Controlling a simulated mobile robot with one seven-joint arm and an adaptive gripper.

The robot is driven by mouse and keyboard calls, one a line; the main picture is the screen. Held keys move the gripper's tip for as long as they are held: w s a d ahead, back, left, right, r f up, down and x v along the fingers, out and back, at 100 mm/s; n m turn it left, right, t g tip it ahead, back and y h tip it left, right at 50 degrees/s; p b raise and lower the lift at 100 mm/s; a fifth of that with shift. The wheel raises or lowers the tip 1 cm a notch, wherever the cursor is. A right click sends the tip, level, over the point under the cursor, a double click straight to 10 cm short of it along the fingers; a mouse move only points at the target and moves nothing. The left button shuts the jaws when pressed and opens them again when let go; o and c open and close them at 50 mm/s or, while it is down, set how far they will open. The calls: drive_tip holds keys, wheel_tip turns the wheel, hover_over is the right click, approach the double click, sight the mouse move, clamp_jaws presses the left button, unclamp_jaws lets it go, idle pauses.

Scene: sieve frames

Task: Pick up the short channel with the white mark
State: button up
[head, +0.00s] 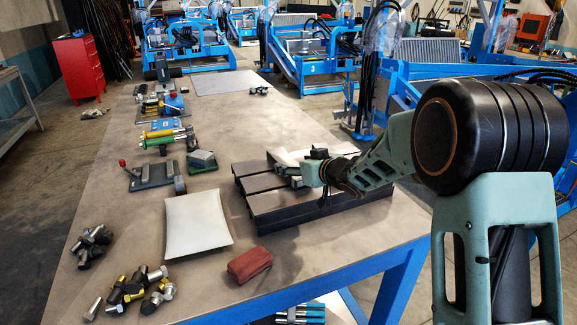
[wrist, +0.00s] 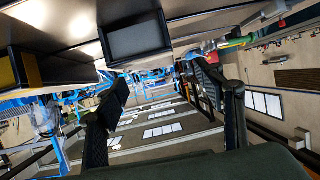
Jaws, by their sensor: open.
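Several dark channels (head: 258,183) lie side by side on the table, under and in front of my gripper (head: 302,170). A longer one (head: 315,208) lies nearest the front. I cannot make out a white mark on any of them, so I cannot tell which is the short marked one; my arm hides part of the group. In the wrist view a dark channel end (wrist: 138,42) shows at the top, beyond and between the fingers. Another dark piece (wrist: 55,70) with a yellowish patch is at the left. My gripper (wrist: 168,112) is open, with nothing between its fingers.
Piles of bolts (head: 130,290) are at the front left. Fixtures (head: 150,175) line the left side. A pale piece lies behind my gripper.

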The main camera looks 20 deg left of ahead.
sight(289, 163)
drive_tip(key=shift+d+f+x, duration=0.1)
drive_tip(key=shift+d+x, duration=0.05)
drive_tip(key=shift+x, duration=1.1)
drive_tip(key=shift+d+f+x, duration=0.1)
drive_tip(key=shift+x, duration=1.15)
drive_tip(key=shift+w, duration=0.15)
clamp_jaws()
drive_tip(key=shift+w+r, duration=0.1)
drive_tip(key=shift+r, duration=0.15)
